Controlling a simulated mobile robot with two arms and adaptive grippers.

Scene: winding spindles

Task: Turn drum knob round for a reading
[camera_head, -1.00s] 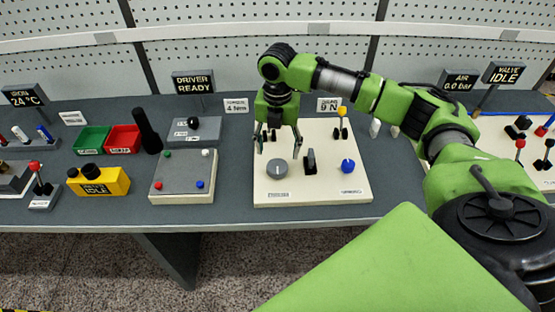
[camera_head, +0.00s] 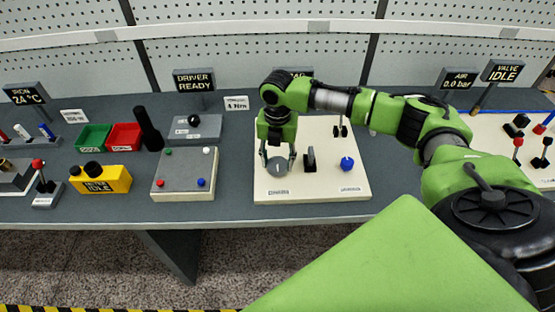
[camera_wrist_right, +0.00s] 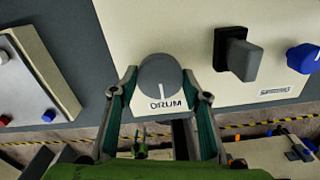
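The drum knob (camera_head: 280,166) is a round grey knob on the cream panel (camera_head: 325,185), at its front left. In the right wrist view the knob (camera_wrist_right: 158,72) has a white mark pointing to its DRUM label (camera_wrist_right: 166,104). My right gripper (camera_head: 278,159) is over the knob, pointing down. In the wrist view the gripper's fingers (camera_wrist_right: 160,78) are spread, one on each side of the knob, with what look like thin gaps. Contact cannot be made out. My left gripper is not in view.
A black lever-like knob (camera_head: 310,159) and a blue knob (camera_head: 347,163) stand to the right on the same panel. A grey button box (camera_head: 184,172) sits left, across a strip of bare table.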

